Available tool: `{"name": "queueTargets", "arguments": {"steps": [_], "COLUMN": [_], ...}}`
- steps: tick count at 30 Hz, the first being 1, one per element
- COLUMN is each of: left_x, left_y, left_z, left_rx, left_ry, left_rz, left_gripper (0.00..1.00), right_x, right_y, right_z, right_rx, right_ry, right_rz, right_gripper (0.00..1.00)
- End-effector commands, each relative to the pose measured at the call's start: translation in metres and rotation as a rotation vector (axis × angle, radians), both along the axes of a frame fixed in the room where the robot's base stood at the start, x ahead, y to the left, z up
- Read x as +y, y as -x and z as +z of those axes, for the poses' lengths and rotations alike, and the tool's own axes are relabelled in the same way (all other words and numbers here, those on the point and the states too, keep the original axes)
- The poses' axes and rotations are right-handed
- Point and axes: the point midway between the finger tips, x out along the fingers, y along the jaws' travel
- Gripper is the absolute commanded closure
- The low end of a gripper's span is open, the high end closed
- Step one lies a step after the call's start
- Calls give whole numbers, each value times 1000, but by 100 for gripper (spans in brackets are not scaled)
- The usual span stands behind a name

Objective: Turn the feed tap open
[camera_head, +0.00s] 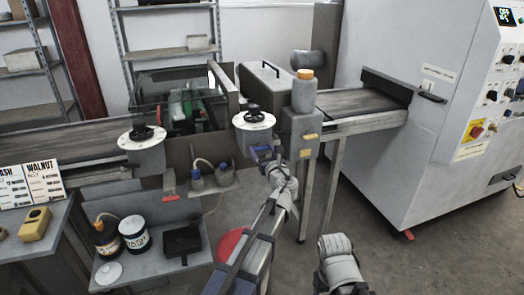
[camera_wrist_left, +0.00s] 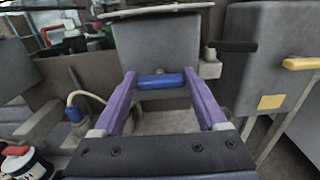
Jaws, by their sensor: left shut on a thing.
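A tap with a blue bar handle (camera_wrist_left: 160,81) sits under the grey housing (camera_wrist_left: 158,48) in the left wrist view. My left gripper (camera_wrist_left: 160,76) has its two purple fingers at the two ends of the blue handle and is shut on it. The handle lies crosswise between the fingers. In the head view my left gripper (camera_head: 264,151) is below the round white dial (camera_head: 254,120), and the fingers mostly hide the handle there. Part of my right arm shows at the lower middle of the head view, but its jaws do not.
A yellow handle (camera_head: 308,137) is just right of the gripper, on the grey block under the orange-capped bottle (camera_head: 304,92). A white machine cabinet (camera_head: 425,130) stands at right.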

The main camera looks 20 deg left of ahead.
Motion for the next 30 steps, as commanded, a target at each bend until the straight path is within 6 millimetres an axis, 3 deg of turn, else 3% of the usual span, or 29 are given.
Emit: {"name": "queueTargets", "arguments": {"steps": [2, 12, 20, 30], "left_x": [0, 0, 0, 1], "left_y": [0, 0, 0, 1], "left_z": [0, 0, 0, 0], "left_rx": [0, 0, -18, -149], "left_ry": [0, 0, 27, 221], "left_rz": [0, 0, 0, 0], "left_gripper": [43, 81, 81, 81], "right_x": [0, 0, 0, 0], "right_y": [0, 0, 0, 0], "right_z": [0, 0, 0, 0], "right_rx": [0, 0, 0, 0], "right_ry": [0, 0, 0, 0], "right_rz": [0, 0, 0, 0], "right_gripper": [27, 27, 27, 27]}}
